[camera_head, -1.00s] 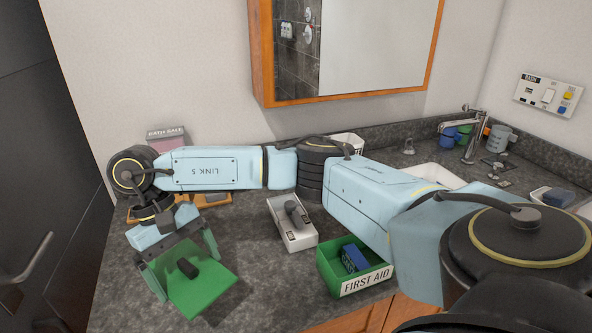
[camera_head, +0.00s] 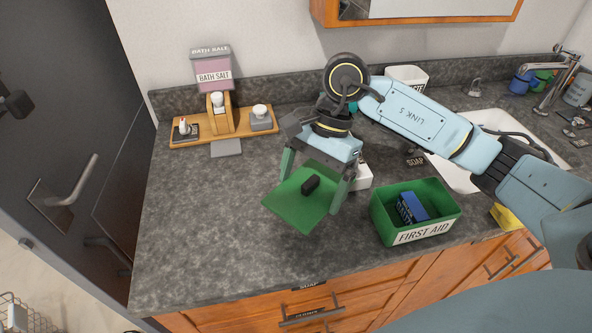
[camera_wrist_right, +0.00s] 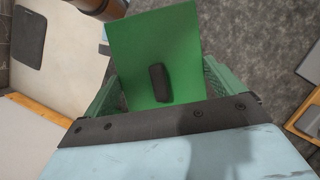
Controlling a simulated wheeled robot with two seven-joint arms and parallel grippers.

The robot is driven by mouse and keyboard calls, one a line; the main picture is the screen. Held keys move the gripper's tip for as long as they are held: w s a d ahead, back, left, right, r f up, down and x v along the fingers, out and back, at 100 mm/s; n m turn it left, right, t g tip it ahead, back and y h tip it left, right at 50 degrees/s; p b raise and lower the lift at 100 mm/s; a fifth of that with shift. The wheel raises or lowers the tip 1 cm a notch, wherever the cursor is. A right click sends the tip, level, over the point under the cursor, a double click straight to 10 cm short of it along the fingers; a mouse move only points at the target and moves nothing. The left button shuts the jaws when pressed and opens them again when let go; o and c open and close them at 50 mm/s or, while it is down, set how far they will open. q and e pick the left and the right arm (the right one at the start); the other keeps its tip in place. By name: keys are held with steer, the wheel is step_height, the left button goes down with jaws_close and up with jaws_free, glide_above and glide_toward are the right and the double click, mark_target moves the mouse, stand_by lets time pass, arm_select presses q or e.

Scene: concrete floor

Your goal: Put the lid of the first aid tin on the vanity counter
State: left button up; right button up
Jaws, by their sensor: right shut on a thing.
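The lid is a flat green square (camera_head: 288,209) with a black handle block on it. My right gripper (camera_head: 312,192) is shut on it, a green finger at each of two opposite sides. The lid appears to be over the counter, left of the tin; its height is hard to tell. The lid also fills the upper middle of the right wrist view (camera_wrist_right: 135,50). The green first aid tin (camera_head: 381,222) stands lidless on the grey vanity counter (camera_head: 210,235), with a blue box (camera_head: 413,206) inside. My left gripper is not in view.
A wooden tray (camera_head: 185,138) with small items and a pink bath salt box (camera_head: 213,72) stand at the back left. A white item (camera_head: 362,178) is partly hidden behind my gripper. The sink (camera_head: 490,120) is at the right. The counter's front left is clear.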

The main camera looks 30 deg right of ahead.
mark_target(333, 193)
steer(key=m, duration=0.1)
steer(key=s+d+m+t, duration=0.1)
steer(key=m, duration=0.2)
steer(key=shift+s+d+r+t, duration=0.15)
steer(key=shift+s+r+t, duration=0.1)
steer(key=shift+r+t, duration=0.05)
steer(key=m, duration=0.1)
steer(key=d+m+t, duration=0.1)
steer(key=m, duration=0.1)
steer(key=shift+s+r, duration=0.4)
steer(key=shift+f+b, duration=0.25)
steer(key=shift+b, duration=0.15)
steer(key=shift+m, duration=0.3)
step_height(333, 193, down, 4)
steer(key=b, duration=0.2)
steer(key=shift+f+b, duration=0.15)
steer(key=shift+b, duration=0.25)
step_height(333, 193, down, 5)
steer(key=b, duration=0.3)
steer(key=shift+f, duration=0.2)
steer(key=shift+r, duration=0.15)
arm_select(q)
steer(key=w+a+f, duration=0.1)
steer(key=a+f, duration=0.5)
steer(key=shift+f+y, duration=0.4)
